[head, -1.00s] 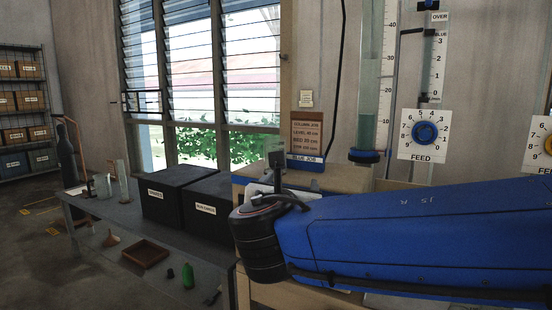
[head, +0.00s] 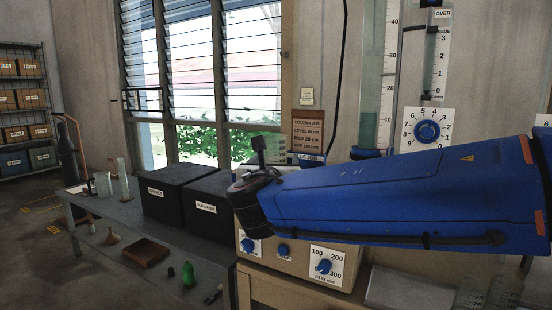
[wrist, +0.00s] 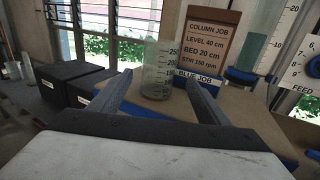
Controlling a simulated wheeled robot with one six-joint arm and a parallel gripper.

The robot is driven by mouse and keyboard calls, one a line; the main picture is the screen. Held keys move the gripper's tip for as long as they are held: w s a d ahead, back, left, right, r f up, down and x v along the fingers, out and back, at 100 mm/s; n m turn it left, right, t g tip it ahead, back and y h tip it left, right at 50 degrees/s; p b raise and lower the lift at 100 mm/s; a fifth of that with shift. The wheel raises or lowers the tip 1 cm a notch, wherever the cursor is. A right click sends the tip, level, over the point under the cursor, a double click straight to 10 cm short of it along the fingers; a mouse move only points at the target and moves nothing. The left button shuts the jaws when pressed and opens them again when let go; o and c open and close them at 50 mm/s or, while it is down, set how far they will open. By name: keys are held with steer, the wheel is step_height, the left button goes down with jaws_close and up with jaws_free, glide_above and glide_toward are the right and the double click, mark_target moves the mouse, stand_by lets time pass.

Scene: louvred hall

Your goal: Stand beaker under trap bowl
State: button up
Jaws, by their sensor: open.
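A clear graduated beaker (wrist: 158,70) stands upright in the wrist view, in front of the column job card. My gripper (wrist: 159,86) is open, with one finger to the left and one to the right of the beaker. The beaker appears at or just beyond the fingertips; I cannot tell whether it is fully between them. I cannot make out the trap bowl; a blue-rimmed base of the clear column (head: 369,153) shows behind my arm.
A stirrer box (head: 285,255) with blue dials stands below my arm. Other graduated glassware (head: 470,293) is at the lower right. Two black boxes (head: 172,190) sit on the grey bench to the left. The column job card (head: 307,130) stands behind.

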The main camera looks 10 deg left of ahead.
mark_target(275, 158)
steer(key=shift+w+a+f, duration=0.1)
steer(key=shift+w+a, duration=0.05)
steer(key=shift+w, duration=1.65)
steer(key=shift+w+a, duration=0.15)
steer(key=shift+w, duration=1.65)
steer(key=shift+c, duration=0.7)
steer(key=c, duration=1.1)
